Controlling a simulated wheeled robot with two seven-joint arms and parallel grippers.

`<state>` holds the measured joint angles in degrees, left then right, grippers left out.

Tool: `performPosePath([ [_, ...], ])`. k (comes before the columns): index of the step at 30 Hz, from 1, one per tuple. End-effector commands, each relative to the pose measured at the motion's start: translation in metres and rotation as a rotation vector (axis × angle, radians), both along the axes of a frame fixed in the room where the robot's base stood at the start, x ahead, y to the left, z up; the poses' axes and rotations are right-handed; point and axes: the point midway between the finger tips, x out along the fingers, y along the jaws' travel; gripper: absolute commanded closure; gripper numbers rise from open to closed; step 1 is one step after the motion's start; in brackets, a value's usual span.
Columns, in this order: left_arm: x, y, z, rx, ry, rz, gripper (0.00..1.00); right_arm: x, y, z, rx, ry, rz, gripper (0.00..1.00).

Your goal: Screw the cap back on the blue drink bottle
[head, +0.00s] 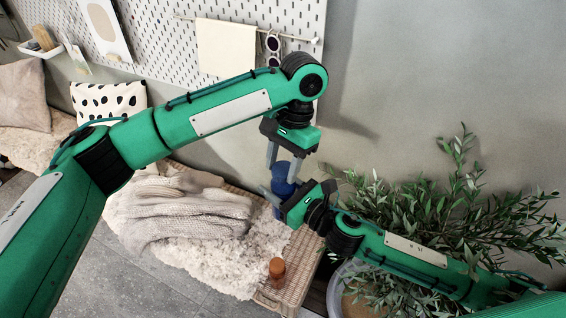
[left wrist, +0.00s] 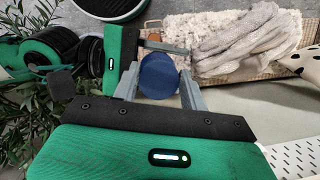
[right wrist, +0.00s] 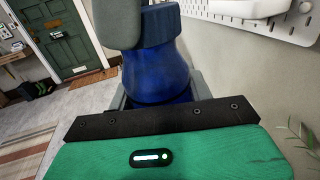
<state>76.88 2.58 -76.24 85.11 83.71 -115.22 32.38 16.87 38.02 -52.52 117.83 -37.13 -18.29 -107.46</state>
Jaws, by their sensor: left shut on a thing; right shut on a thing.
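The blue drink bottle (head: 282,187) is held upright above the bench by my right gripper (head: 285,198), which is shut on its body. In the right wrist view the translucent blue bottle (right wrist: 157,75) fills the space between the fingers. The darker blue cap (right wrist: 161,25) is at the bottle's top, lined up with it and seemingly touching. My left gripper (head: 284,168) points down from above and is shut on the cap, whose round top (left wrist: 159,76) shows between its fingers in the left wrist view. The threads are hidden, so I cannot tell how tight the cap sits.
A small amber jar (head: 277,268) stands on the woven bench (head: 290,275) below my grippers. A knitted blanket (head: 190,212) and fleece lie left of it. A leafy potted plant (head: 455,215) crowds my right arm. A pegboard (head: 150,35) with a towel is behind.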

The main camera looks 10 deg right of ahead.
Motion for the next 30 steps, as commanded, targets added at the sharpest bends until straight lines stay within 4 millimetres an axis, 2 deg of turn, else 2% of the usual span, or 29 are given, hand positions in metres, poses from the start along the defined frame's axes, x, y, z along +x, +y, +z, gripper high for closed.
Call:
performPosePath([
  [30, 0.0049, 0.0005, -0.0003, 0.002, -0.002, -1.767, 0.84, -0.0010, 0.0006, -0.0011, -0.001, 0.002, 0.002, 1.00],
])
